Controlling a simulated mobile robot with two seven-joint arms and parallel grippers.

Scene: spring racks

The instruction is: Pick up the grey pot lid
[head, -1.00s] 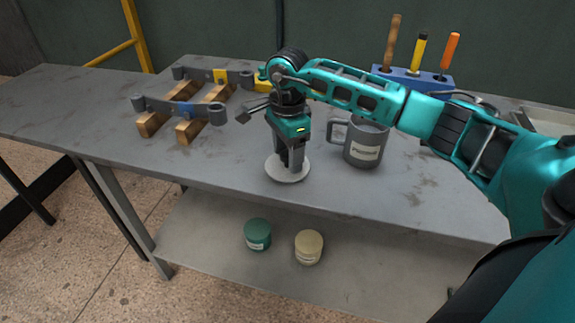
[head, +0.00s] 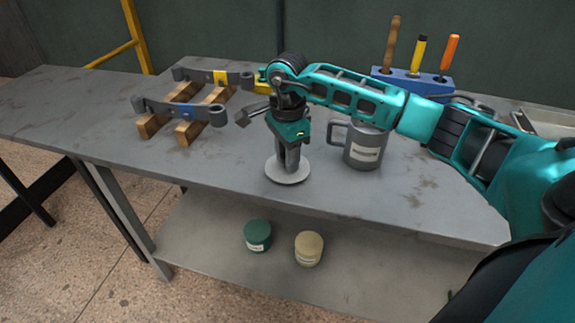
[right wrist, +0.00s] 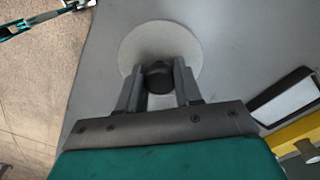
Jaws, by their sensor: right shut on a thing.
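The grey pot lid (head: 288,172) is a light grey disc on the workbench top near its front edge. In the right wrist view the lid (right wrist: 140,45) shows a dark round knob (right wrist: 157,77) at its middle. My right gripper (head: 289,164) points down over the lid, and its fingers (right wrist: 157,82) are closed on the knob from both sides. The lid looks flat; I cannot tell whether it still touches the bench.
A grey mug (head: 366,147) stands just right of the gripper. Leaf springs (head: 180,110) lie on wooden blocks at the left. A blue tool holder (head: 412,84) stands behind. A green jar (head: 257,235) and a cream jar (head: 308,248) sit on the lower shelf.

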